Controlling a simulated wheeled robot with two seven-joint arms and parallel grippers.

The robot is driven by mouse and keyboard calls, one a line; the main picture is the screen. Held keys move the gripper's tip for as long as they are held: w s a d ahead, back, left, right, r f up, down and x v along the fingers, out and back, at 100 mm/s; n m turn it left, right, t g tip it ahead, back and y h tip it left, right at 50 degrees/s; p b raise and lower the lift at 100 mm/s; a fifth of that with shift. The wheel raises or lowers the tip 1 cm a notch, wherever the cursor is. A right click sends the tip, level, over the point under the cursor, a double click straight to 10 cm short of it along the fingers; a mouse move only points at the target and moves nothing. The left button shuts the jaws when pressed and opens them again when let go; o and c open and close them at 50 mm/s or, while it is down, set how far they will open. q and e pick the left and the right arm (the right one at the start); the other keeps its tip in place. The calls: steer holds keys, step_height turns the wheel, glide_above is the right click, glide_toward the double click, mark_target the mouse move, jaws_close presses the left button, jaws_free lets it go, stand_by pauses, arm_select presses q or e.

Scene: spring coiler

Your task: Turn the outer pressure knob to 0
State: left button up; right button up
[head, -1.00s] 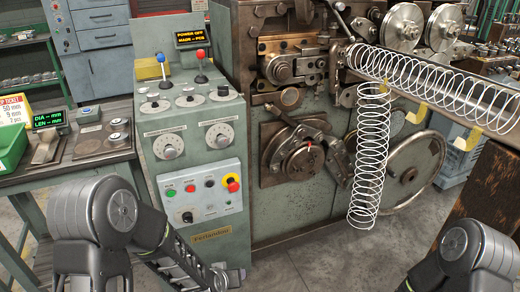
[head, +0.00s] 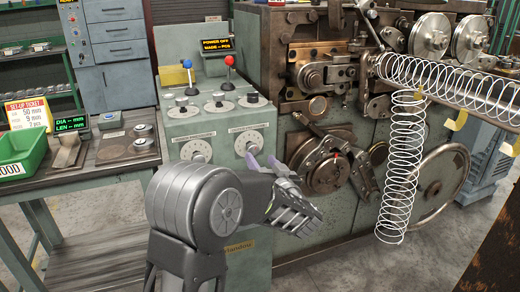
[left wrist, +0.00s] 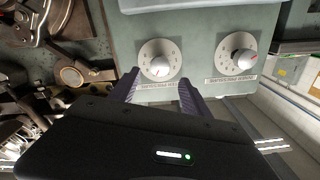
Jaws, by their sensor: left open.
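Two round white dials with grey knobs are on the upper front of the green console: a left dial (head: 196,150) and a right dial (head: 248,143). My left gripper (head: 265,163) is open and empty, just below and right of the right dial. In the left wrist view, which is upside down, this dial (left wrist: 159,61) lies just beyond the open fingertips (left wrist: 158,87), apparently untouched. The other dial (left wrist: 237,55) is to the right there. My right gripper is out of view.
Small knobs (head: 214,104) and two levers, blue (head: 187,75) and red (head: 229,72), stand on the console top. The coiler (head: 325,170) and a hanging spring (head: 404,170) are at right. A bench with a green bin (head: 22,153) is at left.

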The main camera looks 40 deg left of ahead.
mark_target(254, 150)
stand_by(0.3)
arm_select(q)
steer(key=x, duration=0.7)
steer(key=shift+w+a, duration=0.3)
jaws_close()
stand_by(0.4)
